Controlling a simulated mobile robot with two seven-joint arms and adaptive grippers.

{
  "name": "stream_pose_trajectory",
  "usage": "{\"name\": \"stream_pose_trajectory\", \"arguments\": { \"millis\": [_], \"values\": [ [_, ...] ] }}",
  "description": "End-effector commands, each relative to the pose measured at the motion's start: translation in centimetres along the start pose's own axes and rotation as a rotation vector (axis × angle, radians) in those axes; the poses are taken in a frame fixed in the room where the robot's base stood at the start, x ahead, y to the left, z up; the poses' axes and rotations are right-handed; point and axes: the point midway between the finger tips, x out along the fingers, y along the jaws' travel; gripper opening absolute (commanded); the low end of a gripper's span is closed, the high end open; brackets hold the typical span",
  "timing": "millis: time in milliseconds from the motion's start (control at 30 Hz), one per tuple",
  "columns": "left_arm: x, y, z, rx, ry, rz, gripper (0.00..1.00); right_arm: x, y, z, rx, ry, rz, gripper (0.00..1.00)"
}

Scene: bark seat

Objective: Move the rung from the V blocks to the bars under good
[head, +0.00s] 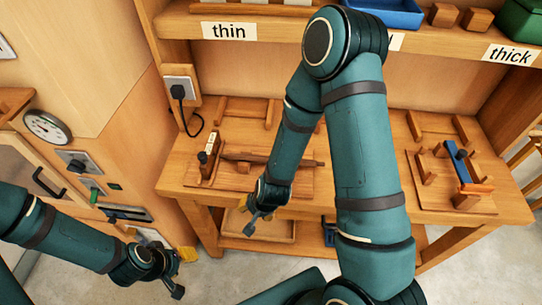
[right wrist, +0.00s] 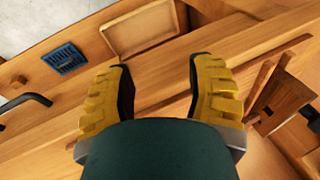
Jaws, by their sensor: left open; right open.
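A brown wooden rung (head: 243,157) lies lengthwise over a wooden board at the left of the bench. My right arm covers its middle, and I cannot make out the V blocks clearly. Shelf labels read "thin" (head: 229,31) and "thick" (head: 510,54). A label (head: 397,41) between them is almost fully hidden by my right arm, as are the bars below it. My right gripper (head: 260,219) is in front of the bench's front edge, open; its yellow fingers (right wrist: 160,95) show nothing between them but bench. My left gripper (head: 180,272) is open and empty, low at the left.
Bars under thin (head: 242,105) and bars under thick (head: 437,128) lie at the bench's back. A board with upright posts and a blue bar (head: 458,160) stands at the right. A tray (head: 262,228) sits on the lower shelf. A plugged cable (head: 187,115) hangs at the left.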

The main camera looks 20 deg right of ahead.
Motion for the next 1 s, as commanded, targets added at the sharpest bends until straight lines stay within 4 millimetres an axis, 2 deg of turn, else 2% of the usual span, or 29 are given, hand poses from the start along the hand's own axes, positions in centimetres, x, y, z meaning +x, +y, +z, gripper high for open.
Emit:
{"name": "stream_pose_trajectory", "arguments": {
  "millis": [33, 100, 200, 300, 400, 500, 633, 1000],
  "values": [
    [-0.3, 0.1, -0.1, -0.001, 0.002, 0.0, 0.5, -1.2, -0.8, -2.2, 0.146, 0.075, 0.007, 0.54],
    [-0.5, 0.2, -0.2, -0.001, 0.004, 0.0, 0.5, -2.7, -1.2, -5.1, 0.385, 0.177, 0.011, 0.54],
    [-0.7, 0.3, -0.3, -0.002, 0.007, -0.001, 0.5, -5.1, -1.8, -8.3, 0.709, 0.302, -0.013, 0.54],
    [-0.9, 0.3, -0.4, -0.003, 0.009, -0.001, 0.5, -7.3, -2.0, -10.7, 0.981, 0.396, -0.052, 0.54],
    [-1.0, 0.4, -0.5, -0.003, 0.01, -0.001, 0.5, -8.8, -2.1, -12.0, 1.174, 0.454, -0.087, 0.54],
    [-1.0, 0.4, -0.5, -0.003, 0.011, -0.001, 0.5, -9.7, -2.1, -12.6, 1.284, 0.483, -0.11, 0.54],
    [-0.7, 0.3, -0.4, -0.003, 0.009, -0.001, 0.5, -9.6, -2.0, -12.9, 1.326, 0.493, -0.116, 0.54],
    [1.5, -0.6, 0.6, 0.004, -0.013, 0.001, 0.5, -6.2, -1.2, -14.2, 1.321, 0.492, -0.113, 0.54]
  ]
}}
